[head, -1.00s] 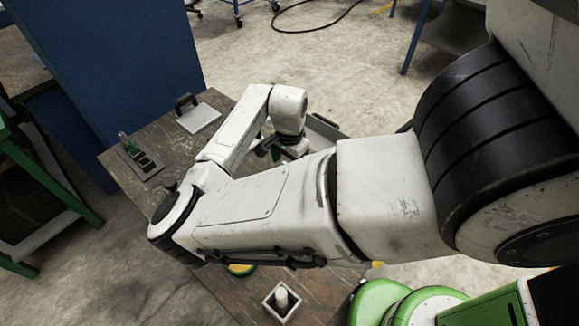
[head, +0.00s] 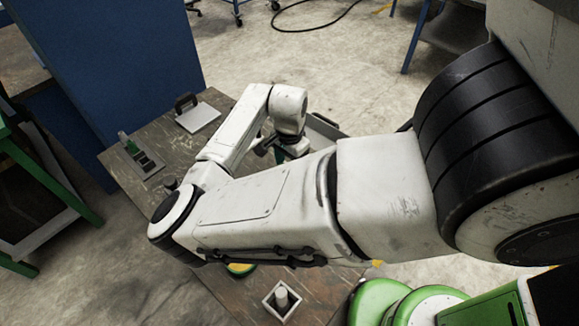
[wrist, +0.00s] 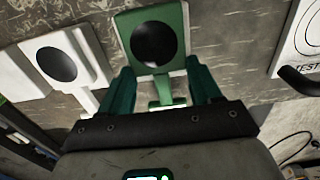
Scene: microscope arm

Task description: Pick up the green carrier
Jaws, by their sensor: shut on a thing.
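The green carrier (wrist: 153,40), a flat green plate with a large black disc, shows at the top centre of the wrist view. My gripper (wrist: 163,82) has its two teal fingers closed around the carrier's narrow near end, where a pale green part shows between them. In the head view my gripper (head: 278,152) is a small dark shape below the wrist, over the table. My arm hides most of the carrier there. I cannot tell whether the carrier is lifted off the surface.
A white carrier (wrist: 58,64) with a black disc lies left of the green one. A white plate (head: 198,117) with a black handle and a small rack (head: 140,158) stand on the table (head: 125,155). A grey tray (head: 325,127) and a white box with a post (head: 282,302) are also near.

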